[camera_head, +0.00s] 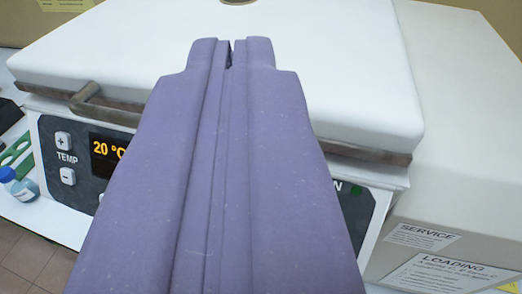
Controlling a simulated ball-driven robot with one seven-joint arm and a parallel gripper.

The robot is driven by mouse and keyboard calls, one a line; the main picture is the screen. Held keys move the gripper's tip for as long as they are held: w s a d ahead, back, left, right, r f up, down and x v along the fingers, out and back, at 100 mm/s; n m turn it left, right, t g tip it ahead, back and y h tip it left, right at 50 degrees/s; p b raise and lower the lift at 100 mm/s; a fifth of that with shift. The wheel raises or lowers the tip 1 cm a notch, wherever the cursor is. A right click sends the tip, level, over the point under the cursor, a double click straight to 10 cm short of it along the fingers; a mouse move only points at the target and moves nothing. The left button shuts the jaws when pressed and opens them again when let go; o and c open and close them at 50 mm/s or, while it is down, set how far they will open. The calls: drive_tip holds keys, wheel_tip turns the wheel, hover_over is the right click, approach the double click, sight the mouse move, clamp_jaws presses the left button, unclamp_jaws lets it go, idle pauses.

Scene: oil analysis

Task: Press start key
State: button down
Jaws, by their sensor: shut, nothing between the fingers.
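My gripper (231,52) is purple, shut and empty. It fills the middle of the view and points away over a white machine with a closed white lid (330,60). The machine's dark front control panel (85,150) shows at the left, with a "+" key (63,139), a "−" key (68,176), the label TEMP and an orange display (107,149) that reads 20 °C, partly covered. At the right end of the panel a small green spot (356,190) shows beside lettering ending in "N". My gripper hides the panel's middle. I see no key marked start.
A brown metal handle (95,105) juts from the lid's front edge. A pale box-like unit (465,110) with SERVICE and LOADING labels stands close at the right.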

drive_tip(key=s+f+m+t+y+p, duration=0.1)
drive_tip(key=s+f+p, duration=0.1)
drive_tip(key=f, duration=0.4)
drive_tip(key=s+f+t+y+p, duration=0.1)
drive_tip(key=s+f+p, duration=0.1)
drive_tip(key=f+p, duration=0.2)
drive_tip(key=shift+a+f+m, duration=0.35)
drive_tip(key=shift+f+m, duration=0.05)
drive_tip(key=shift+f, duration=0.5)
drive_tip(key=shift+w, duration=0.1)
drive_tip(key=shift+w+d+f+b, duration=0.45)
drive_tip(key=shift+w+f, duration=0.35)
drive_tip(key=shift+w, duration=0.35)
drive_tip(key=shift+w+d+f+b, duration=0.3)
drive_tip(key=shift+w+f+b, duration=0.35)
drive_tip(key=shift+w, duration=0.55)
drive_tip(key=shift+w+d+f+b, duration=0.3)
drive_tip(key=shift+w+d+f, duration=0.1)
drive_tip(key=shift+w+f, duration=0.65)
drive_tip(key=shift+w+r, duration=0.1)
drive_tip(key=shift+r, duration=0.1)
drive_tip(key=shift+w+f, duration=0.1)
drive_tip(key=shift+f, duration=0.05)
drive_tip(key=shift+w+d+f+b, duration=0.1)
drive_tip(key=shift+w+b, duration=0.1)
drive_tip(key=shift+b, duration=0.35)
